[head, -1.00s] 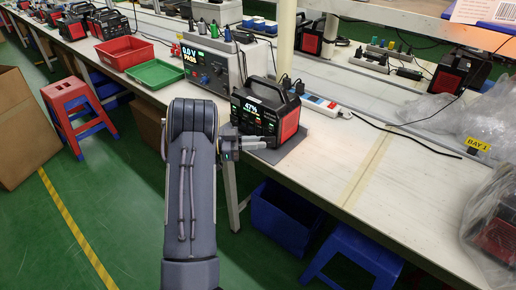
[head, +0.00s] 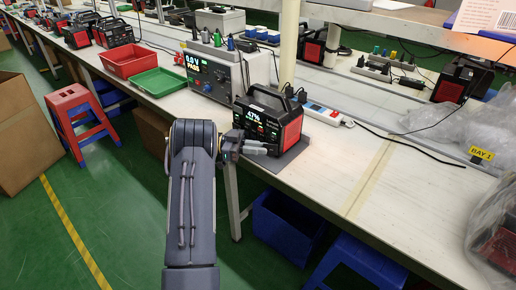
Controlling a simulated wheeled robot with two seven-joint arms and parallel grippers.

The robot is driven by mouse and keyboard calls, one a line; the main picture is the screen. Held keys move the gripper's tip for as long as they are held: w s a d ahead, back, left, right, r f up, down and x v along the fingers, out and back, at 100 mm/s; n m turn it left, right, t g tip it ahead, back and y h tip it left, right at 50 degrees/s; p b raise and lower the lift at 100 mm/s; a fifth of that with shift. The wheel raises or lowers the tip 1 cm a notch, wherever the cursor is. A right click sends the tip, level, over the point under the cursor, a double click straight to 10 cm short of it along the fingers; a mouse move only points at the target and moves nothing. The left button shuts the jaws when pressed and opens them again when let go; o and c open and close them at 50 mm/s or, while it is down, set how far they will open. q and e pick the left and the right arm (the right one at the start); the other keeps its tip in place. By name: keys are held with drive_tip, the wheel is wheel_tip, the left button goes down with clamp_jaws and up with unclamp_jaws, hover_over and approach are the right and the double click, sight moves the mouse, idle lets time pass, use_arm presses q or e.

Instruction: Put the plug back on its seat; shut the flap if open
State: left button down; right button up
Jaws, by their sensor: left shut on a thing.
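The black power station (head: 267,120) with red side panels stands on a grey mat (head: 291,153) near the bench's front edge. Its lit screen reads about 47%. My left gripper (head: 256,149) is at the lower front of the power station, with its fingers pointing right. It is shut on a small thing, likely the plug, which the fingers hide. I cannot tell whether it touches the power station. Several coloured plugs stand on top of the grey tester (head: 213,68), whose screen says PASS. The flap cannot be made out. My right gripper is not in view.
A red tray (head: 127,63) and a green tray (head: 155,82) lie left of the tester. A white power strip (head: 325,114) with a cable lies behind on the right. The bench's right middle is clear. A red stool (head: 72,104) and blue bins are below.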

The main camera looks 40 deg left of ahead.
use_arm(q)
drive_tip(key=c, duration=1.5)
unclamp_jaws()
drive_tip(key=shift+d, duration=0.1)
drive_tip(key=shift+s, duration=0.1)
